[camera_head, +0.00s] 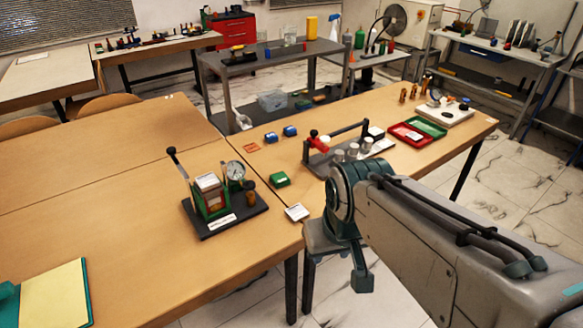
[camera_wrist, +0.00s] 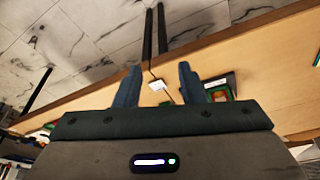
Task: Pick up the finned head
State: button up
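I cannot tell for sure which thing is the finned head. Several short grey metal cylinders (camera_head: 353,150) stand on a grey base plate with a red-knobbed lever (camera_head: 318,141), partly behind my arm. A gauge rig (camera_head: 225,205) with a green frame, a round dial and a black lever stands on a dark base at the near table's corner. My gripper (camera_wrist: 160,82) is open; its two dark fingers are apart with nothing between them. In the head view my arm reaches in from the right, and the wrist hangs beside the table's front edge.
A green block (camera_head: 279,180), a white card (camera_head: 297,212) and two blue parts (camera_head: 281,134) lie on the wooden table. Red and green trays (camera_head: 418,131) and a white board (camera_head: 444,112) with small parts are farther right. The left tabletop (camera_head: 120,225) is mostly clear.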

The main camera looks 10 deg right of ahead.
aim_at(279, 180)
jog(key=i, duration=0.95)
